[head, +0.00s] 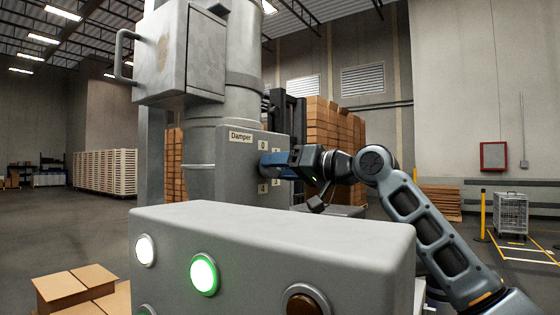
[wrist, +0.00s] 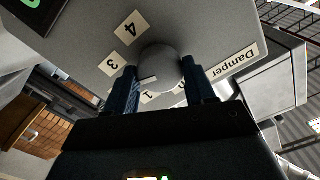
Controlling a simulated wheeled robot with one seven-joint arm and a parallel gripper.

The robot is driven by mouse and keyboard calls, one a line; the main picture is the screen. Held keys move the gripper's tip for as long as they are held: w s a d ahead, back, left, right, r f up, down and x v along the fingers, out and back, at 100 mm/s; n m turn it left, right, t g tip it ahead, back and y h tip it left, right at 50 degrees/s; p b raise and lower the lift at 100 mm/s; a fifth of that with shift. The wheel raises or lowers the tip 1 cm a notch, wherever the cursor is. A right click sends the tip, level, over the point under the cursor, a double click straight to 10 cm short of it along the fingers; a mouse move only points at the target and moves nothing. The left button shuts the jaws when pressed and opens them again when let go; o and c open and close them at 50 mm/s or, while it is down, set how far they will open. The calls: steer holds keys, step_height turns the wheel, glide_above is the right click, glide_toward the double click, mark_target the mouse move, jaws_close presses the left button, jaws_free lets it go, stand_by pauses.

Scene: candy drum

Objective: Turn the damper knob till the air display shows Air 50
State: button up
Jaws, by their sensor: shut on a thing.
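The damper knob (wrist: 160,67) is a round grey knob on a grey panel, in the wrist view. My gripper (wrist: 160,84) is shut on it, with one blue finger at each side. A short white mark on the knob's lower left points toward the space between the 3 and the 1 labels. In the head view my gripper (head: 277,160) reaches the panel from the right and hides the knob. The "Damper" label (head: 241,137) is beside it. A dark display (wrist: 30,10) with a green character is cut off at the wrist view's top left; its reading cannot be told.
A grey console (head: 270,235) with lit white and green buttons stands in front, below my arm. A grey box (head: 180,55) with a handle hangs on the drum above. Cardboard boxes (head: 75,285) lie at the lower left. Open floor lies to the left.

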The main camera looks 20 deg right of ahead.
steer(key=shift+m+p, duration=0.95)
steer(key=shift+m, duration=1.75)
steer(key=o, duration=1)
steer(key=shift+o, duration=0.2)
steer(key=shift+s+d, duration=0.1)
steer(key=b+v, duration=0.2)
steer(key=v, duration=0.5)
steer(key=shift+s+d, duration=0.2)
